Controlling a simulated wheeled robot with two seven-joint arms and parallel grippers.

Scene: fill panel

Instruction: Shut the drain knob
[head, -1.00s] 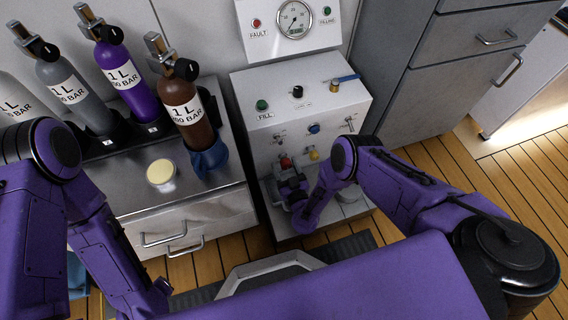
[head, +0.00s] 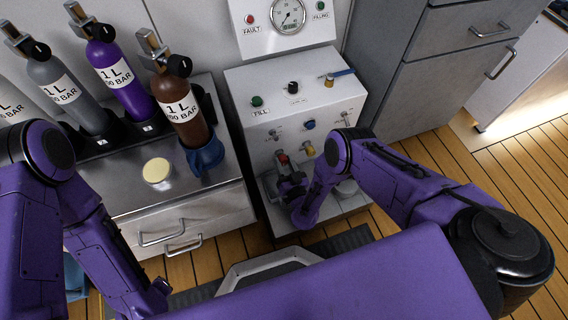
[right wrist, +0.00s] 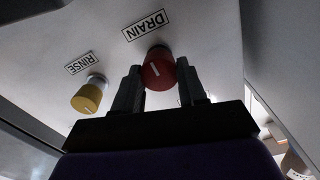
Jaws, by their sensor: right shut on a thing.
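The red drain knob (right wrist: 158,70) is on the white panel below the DRAIN label (right wrist: 146,25) in the right wrist view. Its pale pointer line shows on its face. My right gripper (right wrist: 160,84) is shut on it, with one dark finger on each side. In the head view the red knob (head: 283,158) shows just above my right gripper (head: 285,176), low on the white fill panel (head: 262,124). My left arm comes in at the left, but its gripper is not in view.
The yellow rinse knob (right wrist: 89,94) is beside the drain knob; it also shows in the head view (head: 308,149). A blue knob (head: 309,125) and small levers are above. Gas cylinders (head: 182,105) stand on the steel counter (head: 192,190) at left.

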